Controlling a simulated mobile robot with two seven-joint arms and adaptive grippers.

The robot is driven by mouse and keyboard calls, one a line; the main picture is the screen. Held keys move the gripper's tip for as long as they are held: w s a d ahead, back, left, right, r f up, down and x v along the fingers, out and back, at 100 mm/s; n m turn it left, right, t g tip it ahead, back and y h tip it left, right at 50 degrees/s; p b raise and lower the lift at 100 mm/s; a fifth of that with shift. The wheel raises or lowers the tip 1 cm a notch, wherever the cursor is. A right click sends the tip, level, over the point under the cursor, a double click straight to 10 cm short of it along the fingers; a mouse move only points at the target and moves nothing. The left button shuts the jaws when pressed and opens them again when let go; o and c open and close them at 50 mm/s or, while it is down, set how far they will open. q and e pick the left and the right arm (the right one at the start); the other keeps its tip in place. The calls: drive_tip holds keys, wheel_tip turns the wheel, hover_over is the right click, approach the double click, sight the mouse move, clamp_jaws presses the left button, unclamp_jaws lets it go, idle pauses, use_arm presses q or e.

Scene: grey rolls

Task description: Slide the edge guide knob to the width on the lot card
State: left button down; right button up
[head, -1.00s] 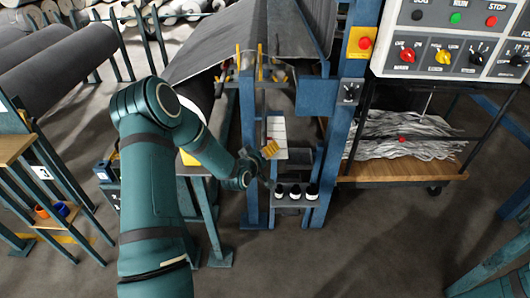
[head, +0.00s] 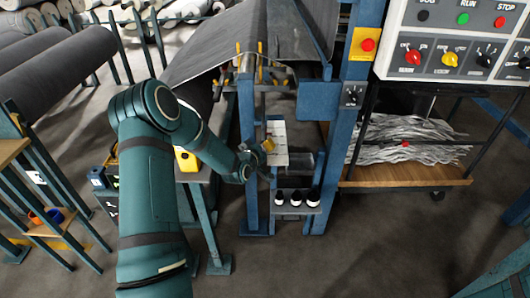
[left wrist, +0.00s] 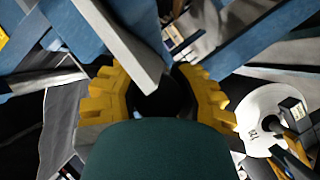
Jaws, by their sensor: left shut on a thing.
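My left gripper (head: 268,145) is at the blue machine frame, in front of the left edge of an upright white panel (head: 278,155). In the left wrist view, its yellow toothed fingers (left wrist: 158,95) are closed around a dark round thing (left wrist: 155,104), which looks like the edge guide knob. My own green wrist and a grey bar hide much of it. The knob does not show clearly in the head view. I cannot make out a width scale or pick out the lot card with certainty. My right gripper is not in view.
Below the gripper, several black-and-white bottles (head: 297,198) stand on a small shelf. Blue posts (head: 248,160) flank the gripper. The control panel (head: 455,50) is at the upper right, above a cart (head: 405,176) of grey strips. Grey rolls (head: 55,65) lie at the left.

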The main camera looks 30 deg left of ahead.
use_arm(q)
drive_tip(key=shift+s+d+r, duration=0.1)
drive_tip(key=shift+s+d, duration=0.05)
drive_tip(key=shift+s, duration=0.05)
drive_tip(key=c, duration=0.5)
unclamp_jaws()
drive_tip(key=shift+s, duration=0.1)
drive_tip(key=v, duration=1.2)
